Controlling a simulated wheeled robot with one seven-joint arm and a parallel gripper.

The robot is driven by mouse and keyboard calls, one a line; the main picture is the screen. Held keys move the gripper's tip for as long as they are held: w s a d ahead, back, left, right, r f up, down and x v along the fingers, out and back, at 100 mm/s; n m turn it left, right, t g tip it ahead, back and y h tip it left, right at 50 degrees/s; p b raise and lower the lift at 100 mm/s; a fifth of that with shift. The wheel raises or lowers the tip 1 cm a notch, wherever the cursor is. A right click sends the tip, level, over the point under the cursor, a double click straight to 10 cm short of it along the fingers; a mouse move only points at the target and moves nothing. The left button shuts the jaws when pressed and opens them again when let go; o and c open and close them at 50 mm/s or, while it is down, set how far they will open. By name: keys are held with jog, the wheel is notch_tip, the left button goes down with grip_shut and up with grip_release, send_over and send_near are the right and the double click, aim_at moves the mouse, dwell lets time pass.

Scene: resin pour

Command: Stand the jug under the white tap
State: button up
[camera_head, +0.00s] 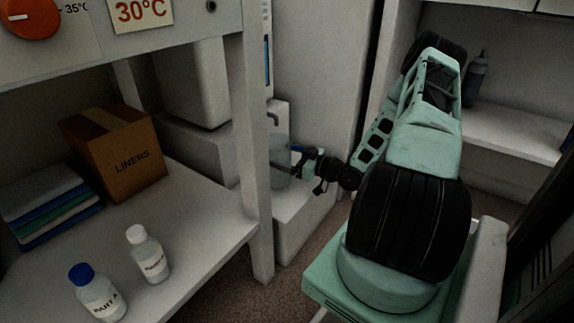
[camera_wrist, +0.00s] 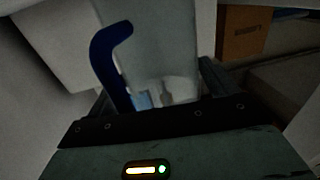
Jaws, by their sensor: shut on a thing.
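The jug (camera_head: 279,172) is a clear, greyish vessel with a blue handle. It is partly hidden behind the white shelf post. In the wrist view the clear jug (camera_wrist: 165,45) stands between my fingers, its blue handle (camera_wrist: 106,58) at the left. My gripper (camera_head: 292,169) is shut on the jug and reaches it from the right; the fingers also show in the wrist view (camera_wrist: 160,98). A hooked tap (camera_head: 273,117), grey in this dim light, shows just above the jug. I cannot tell whether the jug is squarely under it or touching the white ledge below.
The shelf post (camera_head: 257,190) stands close left of the jug. The left shelf holds a LINERS box (camera_head: 113,153), folded cloths (camera_head: 48,205) and two bottles, one blue-capped (camera_head: 99,293), one white-capped (camera_head: 148,255). A dark bottle (camera_head: 476,80) stands on the right shelf.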

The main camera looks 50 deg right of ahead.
jog(key=shift+f, duration=0.4)
jog(key=shift+f, duration=0.15)
jog(key=o, duration=0.9)
jog(key=shift+r, duration=0.2)
jog(key=p+v, duration=0.5)
jog(key=v, duration=0.7)
jog(key=shift+f, duration=0.1)
